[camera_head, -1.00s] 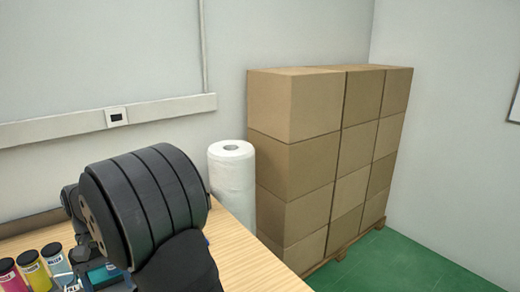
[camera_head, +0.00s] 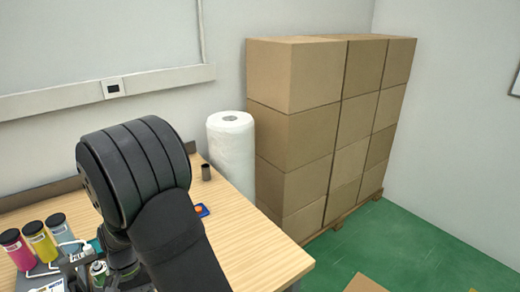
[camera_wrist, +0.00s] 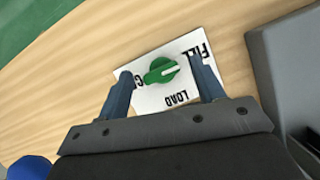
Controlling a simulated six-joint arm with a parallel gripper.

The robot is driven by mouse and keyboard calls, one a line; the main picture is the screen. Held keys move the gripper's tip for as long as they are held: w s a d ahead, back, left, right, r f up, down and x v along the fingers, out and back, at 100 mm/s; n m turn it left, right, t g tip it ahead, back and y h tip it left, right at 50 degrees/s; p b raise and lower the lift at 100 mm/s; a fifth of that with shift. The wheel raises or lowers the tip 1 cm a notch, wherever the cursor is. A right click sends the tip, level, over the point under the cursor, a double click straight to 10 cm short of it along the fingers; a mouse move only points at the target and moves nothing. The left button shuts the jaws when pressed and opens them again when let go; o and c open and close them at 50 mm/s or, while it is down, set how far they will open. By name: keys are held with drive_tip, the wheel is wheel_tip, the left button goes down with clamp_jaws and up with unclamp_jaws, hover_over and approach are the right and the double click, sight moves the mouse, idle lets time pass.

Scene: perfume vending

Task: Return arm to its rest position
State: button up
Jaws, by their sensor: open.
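My gripper (camera_wrist: 168,88) is open and empty in the wrist view, its two blue-grey fingers apart. Between and beyond the fingertips is a green knob (camera_wrist: 160,71) with a white pointer mark. It sits on a white label plate (camera_wrist: 150,97) with the words LOAD and FILL. I cannot tell the height of the fingers over the knob. In the head view my dark arm stands over the left part of the wooden table (camera_head: 245,250) and hides the gripper.
Pink (camera_head: 14,246), yellow (camera_head: 40,240) and blue-grey (camera_head: 60,232) bottles stand at the left. A dark small cup (camera_head: 206,172) and a white roll (camera_head: 232,150) are at the back. Stacked cartons (camera_head: 300,130) stand beyond the table. A grey block (camera_wrist: 290,75) is right of my gripper.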

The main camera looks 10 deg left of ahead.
drive_tip(key=m+y, duration=0.1)
drive_tip(key=m, duration=0.2)
drive_tip(key=shift+d+m+g, duration=0.1)
drive_tip(key=shift+m+g, duration=0.2)
drive_tip(key=shift+m, duration=0.1)
drive_tip(key=m+y, duration=0.1)
drive_tip(key=m, duration=0.2)
drive_tip(key=shift+w+d+m+y, duration=0.1)
drive_tip(key=shift+m+y, duration=0.3)
drive_tip(key=m+y, duration=0.1)
drive_tip(key=m, duration=0.2)
drive_tip(key=m+y, duration=0.1)
drive_tip(key=m, duration=0.3)
drive_tip(key=shift+d+y, duration=0.1)
drive_tip(key=shift+y, duration=0.2)
drive_tip(key=shift+t, duration=0.4)
